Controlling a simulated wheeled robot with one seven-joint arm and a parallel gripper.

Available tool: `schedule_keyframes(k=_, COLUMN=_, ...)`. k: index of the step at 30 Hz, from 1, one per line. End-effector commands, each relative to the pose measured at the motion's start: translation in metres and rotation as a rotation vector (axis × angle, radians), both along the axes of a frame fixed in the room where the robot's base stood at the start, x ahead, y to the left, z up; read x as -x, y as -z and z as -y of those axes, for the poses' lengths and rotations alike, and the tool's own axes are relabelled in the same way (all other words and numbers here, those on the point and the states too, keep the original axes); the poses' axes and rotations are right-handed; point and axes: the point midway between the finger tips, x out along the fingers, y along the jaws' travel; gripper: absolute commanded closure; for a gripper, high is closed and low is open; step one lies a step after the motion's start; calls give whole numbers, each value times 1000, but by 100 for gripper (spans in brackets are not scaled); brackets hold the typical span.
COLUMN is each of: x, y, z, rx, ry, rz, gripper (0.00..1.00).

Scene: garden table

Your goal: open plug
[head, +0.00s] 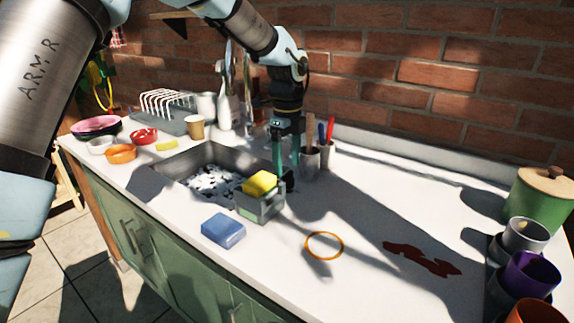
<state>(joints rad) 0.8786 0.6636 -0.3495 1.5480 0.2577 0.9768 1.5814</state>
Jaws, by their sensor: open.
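The grey sink (208,153) is set in the white counter and holds dark water with white foam (210,182). I cannot make out a plug; the sink floor is hidden by the water and foam. My gripper (286,163) points down at the sink's right end, above and behind a grey caddy (260,207). Its two teal fingers are apart, with nothing seen between them. A small dark part (289,180) shows just below the fingertips, beside the caddy; I cannot tell what it is or whether the fingers touch it.
A yellow sponge (261,183) sits in the caddy. A blue sponge (223,230) and an orange ring (324,245) lie in front. A utensil holder (310,163) and spray bottle (226,105) stand near the gripper.

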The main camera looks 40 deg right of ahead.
Motion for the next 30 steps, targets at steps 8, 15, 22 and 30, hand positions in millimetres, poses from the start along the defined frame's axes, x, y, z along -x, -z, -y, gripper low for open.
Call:
schedule_keyframes(k=8, x=0, y=19, z=0, rx=0, ry=0, rz=0, gripper=20)
schedule_keyframes(k=15, x=0, y=20, z=0, rx=1, ry=-1, rz=0, gripper=20)
schedule_keyframes(k=22, x=0, y=19, z=0, rx=1, ry=-1, rz=0, gripper=46)
schedule_keyframes(k=30, x=0, y=19, z=0, rx=1, ry=-1, rz=0, gripper=76)
